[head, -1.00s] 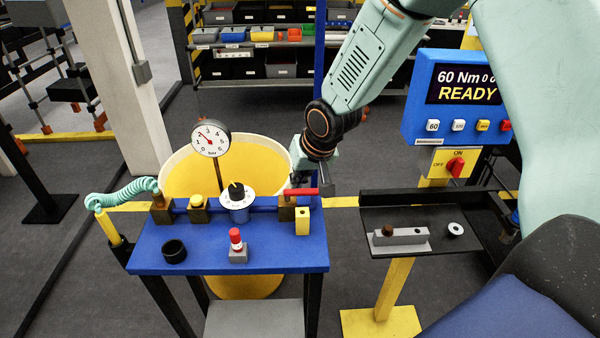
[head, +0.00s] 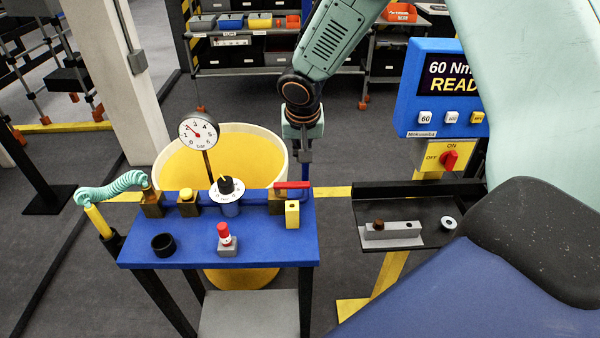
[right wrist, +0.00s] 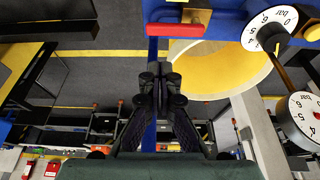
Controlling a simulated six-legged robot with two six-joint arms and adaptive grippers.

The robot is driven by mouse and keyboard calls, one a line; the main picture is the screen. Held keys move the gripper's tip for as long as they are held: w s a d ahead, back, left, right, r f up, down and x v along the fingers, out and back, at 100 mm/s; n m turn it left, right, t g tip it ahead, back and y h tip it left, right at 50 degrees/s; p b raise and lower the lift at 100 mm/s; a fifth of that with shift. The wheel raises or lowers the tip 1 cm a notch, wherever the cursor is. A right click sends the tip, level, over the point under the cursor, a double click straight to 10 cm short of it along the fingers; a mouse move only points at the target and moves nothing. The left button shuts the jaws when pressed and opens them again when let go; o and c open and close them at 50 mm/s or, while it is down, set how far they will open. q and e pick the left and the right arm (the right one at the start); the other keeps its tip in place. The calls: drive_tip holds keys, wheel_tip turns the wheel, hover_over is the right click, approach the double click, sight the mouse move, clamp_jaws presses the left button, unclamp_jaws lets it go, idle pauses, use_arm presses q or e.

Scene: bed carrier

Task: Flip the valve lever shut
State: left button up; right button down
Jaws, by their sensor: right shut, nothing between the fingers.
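The red valve lever (head: 292,185) lies sideways along the top of a brass valve body (head: 277,203) at the right end of the blue bench's pipe. It also shows in the right wrist view (right wrist: 176,57) as a red bar just beyond my fingers. My right gripper (head: 304,168) points down at the bench's far right corner, beside and behind the lever's right end. In the right wrist view its fingers (right wrist: 160,72) are together and empty. Whether they touch the lever is unclear. My left gripper is in no view.
On the blue bench (head: 190,255) stand a gauge (head: 198,131), a dial regulator (head: 227,190), a red-capped part (head: 224,234), a black ring (head: 163,244) and a yellow block (head: 292,214). A yellow bin (head: 265,135) is behind. A dark tray (head: 400,210) is at right.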

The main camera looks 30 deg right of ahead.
sight(292, 188)
drive_tip(key=p+x, duration=0.1)
drive_tip(key=x, duration=0.7)
drive_tip(key=shift+w+f+p, duration=0.2)
drive_tip(key=shift+f+p, duration=0.1)
drive_tip(key=shift+f, duration=0.05)
drive_tip(key=shift+w+f, duration=0.3)
drive_tip(key=shift+f, duration=0.35)
drive_tip(key=shift+s+d, duration=0.1)
drive_tip(key=shift+d, duration=0.05)
